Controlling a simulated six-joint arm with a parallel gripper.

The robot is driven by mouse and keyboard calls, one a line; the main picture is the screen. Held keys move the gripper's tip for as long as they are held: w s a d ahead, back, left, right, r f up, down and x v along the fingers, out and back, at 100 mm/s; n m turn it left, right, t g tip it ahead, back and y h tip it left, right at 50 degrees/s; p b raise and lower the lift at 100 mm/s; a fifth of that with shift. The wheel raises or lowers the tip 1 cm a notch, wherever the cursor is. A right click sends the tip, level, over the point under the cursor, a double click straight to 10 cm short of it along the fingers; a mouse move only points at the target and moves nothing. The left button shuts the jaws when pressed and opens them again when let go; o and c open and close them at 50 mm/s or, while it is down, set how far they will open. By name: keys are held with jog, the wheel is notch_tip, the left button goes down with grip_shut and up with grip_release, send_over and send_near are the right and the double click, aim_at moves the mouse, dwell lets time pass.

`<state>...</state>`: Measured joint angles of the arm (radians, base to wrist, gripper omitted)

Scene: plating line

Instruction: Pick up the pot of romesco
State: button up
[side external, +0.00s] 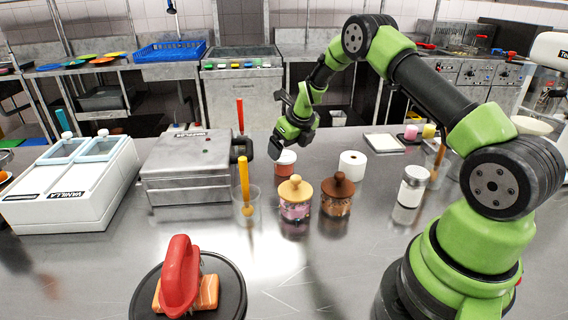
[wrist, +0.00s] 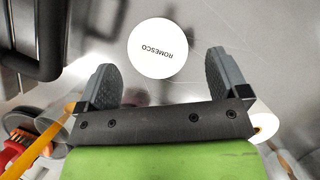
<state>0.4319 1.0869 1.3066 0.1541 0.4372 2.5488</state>
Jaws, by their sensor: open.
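The pot of romesco (side external: 285,168) is a small red pot with a white lid, standing upright on the steel counter. Its round white lid, lettered ROMESCO, shows in the wrist view (wrist: 158,40) just beyond and between my fingertips. My gripper (wrist: 160,72) is open and empty, its two grey fingers spread apart. In the side view my gripper (side external: 276,147) points down close above the pot, and its tips partly overlap the pot's top edge there. I cannot tell the exact height gap.
A hot press (side external: 187,170) with a black handle stands left of the pot. A white roll (side external: 352,163) is to the right. Two lidded jars (side external: 296,205) (side external: 337,203) and a clear cup with a yellow stick (side external: 245,190) stand in front.

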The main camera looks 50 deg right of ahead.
aim_at(284, 155)
jog(key=x, duration=0.5)
jog(key=shift+a, duration=0.15)
jog(key=shift+c, duration=0.2)
jog(key=shift+r, duration=0.1)
jog(key=c, duration=0.8)
